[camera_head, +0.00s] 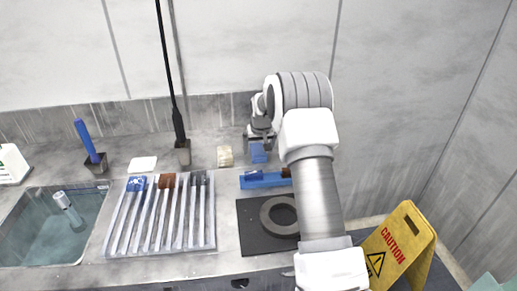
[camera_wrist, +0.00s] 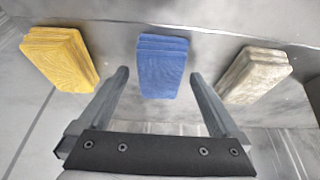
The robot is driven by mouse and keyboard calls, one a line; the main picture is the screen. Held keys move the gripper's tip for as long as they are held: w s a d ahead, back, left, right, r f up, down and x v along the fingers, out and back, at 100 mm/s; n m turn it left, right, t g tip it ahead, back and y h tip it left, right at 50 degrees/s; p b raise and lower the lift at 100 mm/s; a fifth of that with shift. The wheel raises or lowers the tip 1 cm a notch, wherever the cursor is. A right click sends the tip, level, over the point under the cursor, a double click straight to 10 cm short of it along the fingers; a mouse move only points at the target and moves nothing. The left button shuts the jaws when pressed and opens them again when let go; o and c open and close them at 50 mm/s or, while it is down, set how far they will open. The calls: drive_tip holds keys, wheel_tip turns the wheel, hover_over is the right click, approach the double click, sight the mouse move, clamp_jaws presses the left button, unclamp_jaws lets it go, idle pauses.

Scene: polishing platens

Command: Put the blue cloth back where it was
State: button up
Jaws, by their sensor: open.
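The blue cloth (camera_wrist: 163,66) is a folded, layered block in the middle of the wrist view. It also shows in the head view (camera_head: 258,154), just below my gripper at the back of the bench. My gripper (camera_head: 259,137) is open and empty. In the wrist view my gripper (camera_wrist: 158,78) has its two fingers apart, with the tips on either side of the cloth's near part; I cannot tell whether they touch it. A yellow folded cloth (camera_wrist: 60,58) lies to its left and a beige one (camera_wrist: 254,76) to its right, both apart from it.
The beige cloth also shows in the head view (camera_head: 225,156). In front are a blue tray (camera_head: 262,181), a dark mat (camera_head: 250,240) with a grey ring (camera_head: 269,217), and a slotted rack (camera_head: 160,249). A sink (camera_head: 20,215) is at left; a yellow caution sign (camera_head: 398,248) at right.

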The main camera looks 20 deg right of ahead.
drive_tip(key=shift+r, duration=0.1)
drive_tip(key=shift+r, duration=0.25)
drive_tip(key=s+a+f+v, duration=0.1)
drive_tip(key=s+a+v, duration=0.1)
drive_tip(key=v, duration=0.9)
drive_tip(key=s+a+f+v, duration=0.1)
drive_tip(key=v, duration=1)
drive_tip(key=s+a+r+p, duration=0.1)
drive_tip(key=s+a+r, duration=0.1)
drive_tip(key=s, duration=0.9)
drive_tip(key=s+a+r+n+p, duration=0.1)
drive_tip(key=s+a+r+p, duration=0.1)
drive_tip(key=s, duration=0.9)
drive_tip(key=s+a+r+n+t+p, duration=0.1)
drive_tip(key=s+a+r, duration=0.2)
drive_tip(key=s, duration=0.8)
drive_tip(key=shift+a+r+y+p, duration=0.35)
drive_tip(key=shift+a+r+y, duration=0.05)
drive_tip(key=shift+a, duration=0.85)
